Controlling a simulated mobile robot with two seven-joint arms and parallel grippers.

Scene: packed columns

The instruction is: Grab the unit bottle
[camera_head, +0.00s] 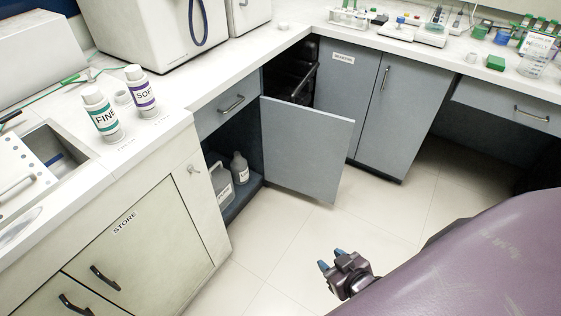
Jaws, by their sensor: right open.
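A grey bottle (240,168) stands upright inside the open lower cupboard, on its floor; a label shows on its front, too small to read. Two white bottles stand on the left counter: one with a green label reading "FINE" (101,116), one with a purple label that seems to begin "SOF" (141,92). I cannot tell by label which is the unit bottle. My right gripper (331,259) is open and empty, over the floor at the lower middle, well apart from all the bottles. My left gripper is not in view.
The cupboard door (306,151) stands open, right of the grey bottle. A pale jug-like container (221,182) is left of that bottle. A sink (50,150) is in the left counter. Racks and labware crowd the back-right counter. The floor (290,235) before the cupboard is clear.

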